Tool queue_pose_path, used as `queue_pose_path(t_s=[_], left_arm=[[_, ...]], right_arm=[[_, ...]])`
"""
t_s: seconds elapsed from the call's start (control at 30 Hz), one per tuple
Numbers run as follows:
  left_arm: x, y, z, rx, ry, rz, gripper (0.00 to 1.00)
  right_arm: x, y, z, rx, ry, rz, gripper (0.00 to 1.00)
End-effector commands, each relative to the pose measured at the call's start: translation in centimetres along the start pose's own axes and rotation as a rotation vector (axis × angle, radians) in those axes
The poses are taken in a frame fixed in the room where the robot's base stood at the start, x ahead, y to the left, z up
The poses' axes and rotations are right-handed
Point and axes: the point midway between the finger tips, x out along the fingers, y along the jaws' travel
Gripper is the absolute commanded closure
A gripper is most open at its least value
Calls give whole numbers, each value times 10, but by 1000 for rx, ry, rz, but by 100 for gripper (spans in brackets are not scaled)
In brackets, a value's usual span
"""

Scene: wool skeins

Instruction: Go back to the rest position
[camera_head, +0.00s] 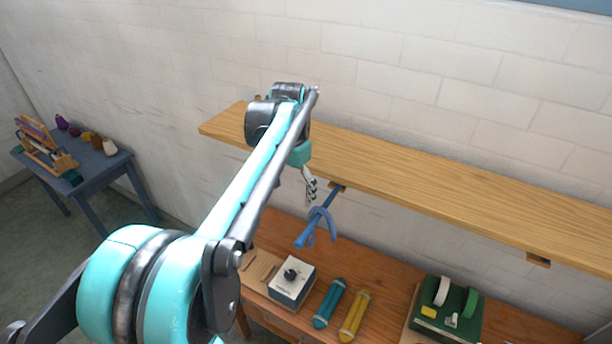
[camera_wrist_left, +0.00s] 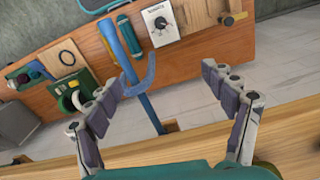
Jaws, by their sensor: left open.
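My left gripper (camera_head: 311,190) is at the front edge of the wooden shelf (camera_head: 420,183), just above and beside a blue peg (camera_head: 331,200) that sticks out from under the shelf. In the left wrist view the two fingers of the left gripper (camera_wrist_left: 160,78) are spread wide with nothing gripped between them. A blue curved strand (camera_head: 323,214), which looks like a wool skein, hangs over the peg; it also shows in the left wrist view (camera_wrist_left: 143,76). My left arm hides part of the shelf. My right gripper is not seen.
Below the shelf is a wooden bench (camera_head: 385,277) with a white dial box (camera_head: 292,281), a teal roll (camera_head: 328,303), a yellow roll (camera_head: 354,315) and a green device (camera_head: 462,325). A blue-grey side table (camera_head: 97,168) with small items stands far left. Open floor lies between them.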

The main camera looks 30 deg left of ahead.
Motion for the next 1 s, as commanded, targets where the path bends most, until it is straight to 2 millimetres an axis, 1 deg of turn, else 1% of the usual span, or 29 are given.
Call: queue_pose_path(t_s=[0.17, 0.27, 0.37, 0.47, 0.5, 0.6, 0.7, 0.8, 1.0], left_arm=[[-3, 0, 0, 0, 0, 0, 17], [-3, 6, 3, -2, 13, -6, 17], [-1, 25, 12, -10, 60, -26, 17], [5, 54, 28, -25, 144, -52, 17], [10, 66, 36, -33, 185, -62, 17], [23, 96, 55, -56, 291, -77, 17], [39, 118, 72, -75, 384, -79, 17], [54, 136, 86, -91, 460, -74, 17], [83, 161, 110, -115, 588, -49, 17]], right_arm=[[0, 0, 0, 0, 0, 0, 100], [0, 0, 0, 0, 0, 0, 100], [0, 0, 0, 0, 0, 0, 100], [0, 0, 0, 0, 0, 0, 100], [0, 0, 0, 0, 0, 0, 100], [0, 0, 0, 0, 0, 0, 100], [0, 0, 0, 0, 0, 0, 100], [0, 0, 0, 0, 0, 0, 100], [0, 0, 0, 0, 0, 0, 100]])
